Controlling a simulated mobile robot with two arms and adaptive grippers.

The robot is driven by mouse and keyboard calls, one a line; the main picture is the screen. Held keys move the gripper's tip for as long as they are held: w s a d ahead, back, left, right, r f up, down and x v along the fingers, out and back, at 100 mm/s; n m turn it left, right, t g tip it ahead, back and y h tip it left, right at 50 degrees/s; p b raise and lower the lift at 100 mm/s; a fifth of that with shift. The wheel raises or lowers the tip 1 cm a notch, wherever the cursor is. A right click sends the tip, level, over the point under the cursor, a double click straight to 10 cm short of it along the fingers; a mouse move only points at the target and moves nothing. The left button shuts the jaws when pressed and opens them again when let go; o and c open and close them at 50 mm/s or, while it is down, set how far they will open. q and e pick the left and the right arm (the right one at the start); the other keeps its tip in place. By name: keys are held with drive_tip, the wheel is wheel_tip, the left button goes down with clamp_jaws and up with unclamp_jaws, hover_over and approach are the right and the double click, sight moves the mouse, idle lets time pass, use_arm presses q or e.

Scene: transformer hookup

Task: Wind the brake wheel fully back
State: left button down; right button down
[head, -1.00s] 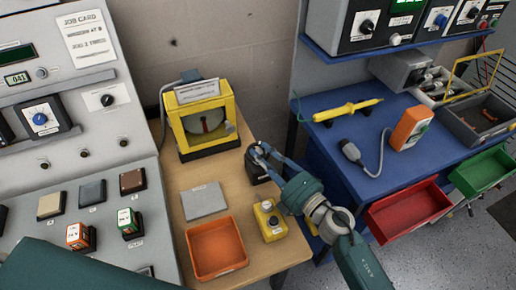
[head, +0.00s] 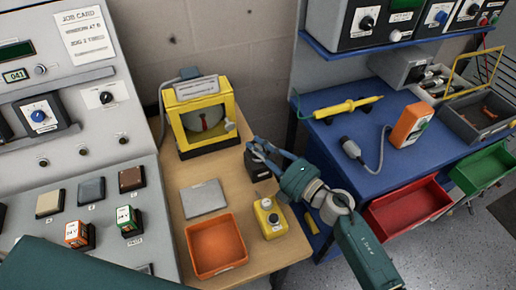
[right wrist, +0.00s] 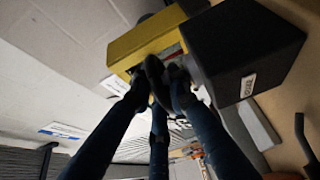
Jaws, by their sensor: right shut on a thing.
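The black box (head: 259,171) stands on the wooden bench behind the yellow button box. In the right wrist view the dark fingers (right wrist: 165,80) are closed around a small round part on the side of the black box (right wrist: 245,55), which I take as the brake wheel. The fingers hide most of it. The yellow-framed meter (head: 203,148) stands behind to the left, with a red pointer near upright inside; its yellow frame also shows in the right wrist view (right wrist: 140,45). My left gripper is out of view.
A grey plate (head: 204,198), an orange tray (head: 190,262) and a yellow button box (head: 270,219) are on the bench. The grey control console (head: 90,215) is at the left. The blue bench (head: 350,180) with a yellow probe (head: 347,107) is at the right.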

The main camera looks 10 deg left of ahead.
drive_tip(key=n+g+y+b, duration=0.1)
drive_tip(key=g+b, duration=0.1)
drive_tip(key=n+g+y+b, duration=0.1)
drive_tip(key=n+g+b, duration=0.1)
drive_tip(key=shift+w+d+f, duration=0.1)
drive_tip(key=shift+f, duration=0.3)
drive_tip(key=shift+r+n+g+b, duration=0.2)
drive_tip(key=shift+n+g+b, duration=0.25)
drive_tip(key=shift+g, duration=0.35)
drive_tip(key=shift+r, duration=0.15)
drive_tip(key=c, duration=1.9)
unclamp_jaws()
drive_tip(key=shift+c, duration=0.2)
drive_tip(key=v, duration=0.7)
drive_tip(key=shift+d, duration=0.2)
drive_tip(key=shift+s, duration=0.2)
